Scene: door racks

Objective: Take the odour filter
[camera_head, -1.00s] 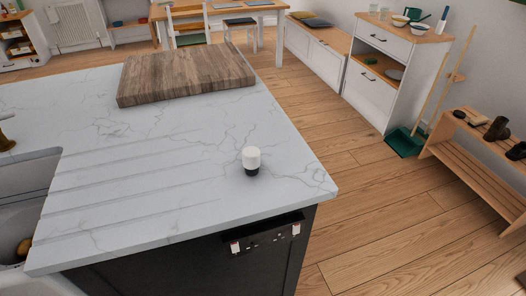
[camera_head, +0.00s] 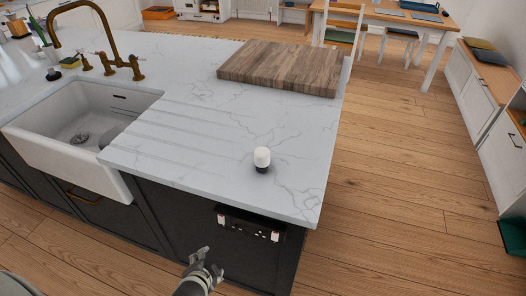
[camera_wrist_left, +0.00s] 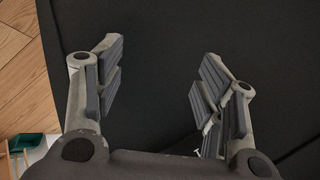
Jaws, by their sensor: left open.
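No thing in view can be surely told as the odour filter. A small white-topped, dark-based cylinder (camera_head: 262,159) stands upright on the white marble counter (camera_head: 190,130), near its front right corner. A dark rack (camera_head: 248,224) with small red and white items at both ends is on the dark cabinet front below the counter edge. My left gripper (camera_head: 209,259) is low in front of the cabinet, below and left of the rack. In the left wrist view my left gripper (camera_wrist_left: 160,80) is open and empty, facing a dark surface. My right gripper is not in view.
A wooden chopping board (camera_head: 282,68) lies at the back of the counter. A white sink (camera_head: 85,115) with a brass tap (camera_head: 118,58) is at the left. The wooden floor (camera_head: 400,200) right of the island is clear.

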